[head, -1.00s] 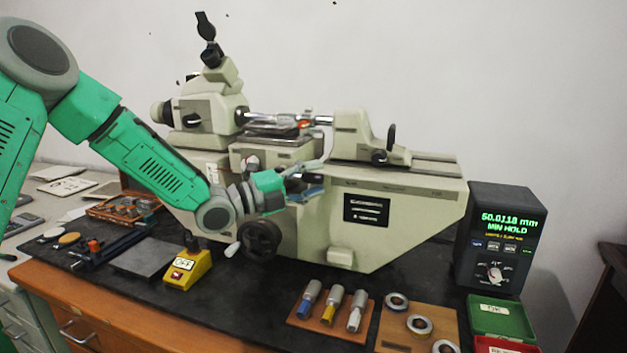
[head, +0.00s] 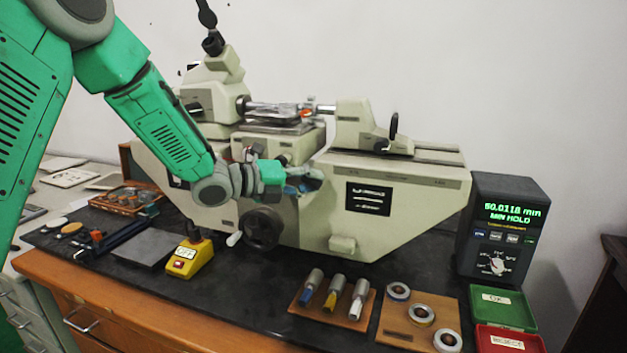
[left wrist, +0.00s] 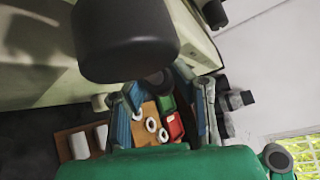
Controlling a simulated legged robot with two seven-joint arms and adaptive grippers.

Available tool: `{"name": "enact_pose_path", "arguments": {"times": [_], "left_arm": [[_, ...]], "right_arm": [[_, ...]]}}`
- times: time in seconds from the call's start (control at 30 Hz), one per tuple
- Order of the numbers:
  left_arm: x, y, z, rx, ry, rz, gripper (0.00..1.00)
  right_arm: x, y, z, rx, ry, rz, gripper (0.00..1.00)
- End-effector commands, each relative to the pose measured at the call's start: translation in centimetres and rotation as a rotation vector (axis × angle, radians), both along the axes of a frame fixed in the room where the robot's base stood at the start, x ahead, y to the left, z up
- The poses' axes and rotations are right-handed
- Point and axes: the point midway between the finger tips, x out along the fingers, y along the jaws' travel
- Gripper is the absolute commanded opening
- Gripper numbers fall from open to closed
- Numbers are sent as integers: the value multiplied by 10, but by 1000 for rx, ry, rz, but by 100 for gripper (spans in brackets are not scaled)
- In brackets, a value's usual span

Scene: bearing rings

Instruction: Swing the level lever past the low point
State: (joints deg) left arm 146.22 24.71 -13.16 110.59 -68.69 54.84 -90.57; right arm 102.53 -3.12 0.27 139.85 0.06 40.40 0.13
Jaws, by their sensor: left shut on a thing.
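The measuring machine (head: 410,205) is a long cream bench instrument on the black bench top. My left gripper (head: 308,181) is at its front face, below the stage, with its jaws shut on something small. That is probably the level lever, but the jaws hide it and I cannot make out its angle. In the left wrist view my left gripper (left wrist: 157,105) shows its blue-padded fingers, with a small round dark knob (left wrist: 157,82) near their tips. A large black cylindrical part (left wrist: 125,40) fills the top of that view. My right gripper is out of view.
A dark handwheel (head: 263,228) sits just below my left gripper. A yellow switch box (head: 189,260), a pin stand (head: 310,318), a ring board (head: 400,328), a green tray (head: 520,308), a red tray (head: 505,341) and the display unit (head: 508,232) stand around the machine.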

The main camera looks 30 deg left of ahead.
Motion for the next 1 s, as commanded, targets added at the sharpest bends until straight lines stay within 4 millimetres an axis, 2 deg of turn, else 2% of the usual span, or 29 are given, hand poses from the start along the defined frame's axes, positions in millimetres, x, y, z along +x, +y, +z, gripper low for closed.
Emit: {"name": "enact_pose_path", "arguments": {"times": [0.23,0.27,0.3,0.67,0.77,1.0], "left_arm": [[-1,-1,-2,-1,5,-2,0],[-1,-1,-2,-1,5,-2,30],[-1,-1,-2,-1,4,-1,41],[-3,1,0,-2,1,-1,41],[-11,7,2,-2,1,-1,41],[-53,32,10,-5,2,1,41]], "right_arm": [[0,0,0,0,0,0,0],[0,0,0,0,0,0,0],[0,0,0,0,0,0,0],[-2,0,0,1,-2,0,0],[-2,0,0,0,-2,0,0],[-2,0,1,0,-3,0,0]]}}
